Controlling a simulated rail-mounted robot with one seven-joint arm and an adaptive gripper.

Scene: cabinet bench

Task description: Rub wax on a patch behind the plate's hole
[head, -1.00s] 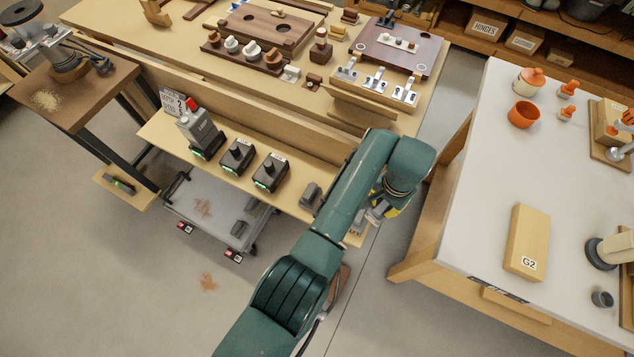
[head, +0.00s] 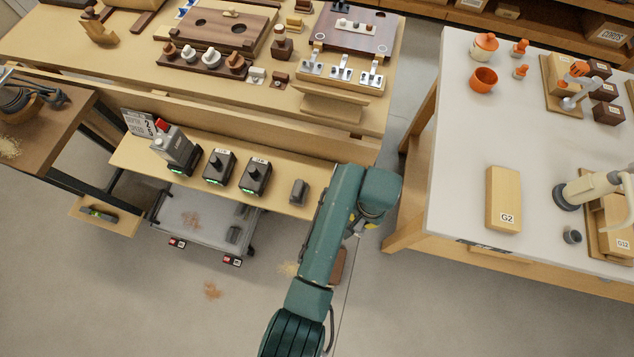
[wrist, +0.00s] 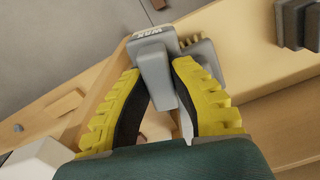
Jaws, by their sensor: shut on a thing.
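My gripper (wrist: 158,82) shows in the wrist view with ribbed yellow fingers and dark inner pads. It is shut on a grey wax block (wrist: 153,68) with a label reading WAX on its top edge. A second grey piece (wrist: 205,60) is close behind the right finger; I cannot tell whether it touches the block. In the head view my arm hides most of the gripper, low past the right end of the lower shelf.
The lower shelf (head: 135,160) holds black battery-like units (head: 219,166) and a grey block (head: 299,191). Toggle clamps (head: 342,72) stand at the bench's front edge. The white-topped table (head: 455,150) at right bears a block marked G2 (head: 503,199). Floor shows between bench and table.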

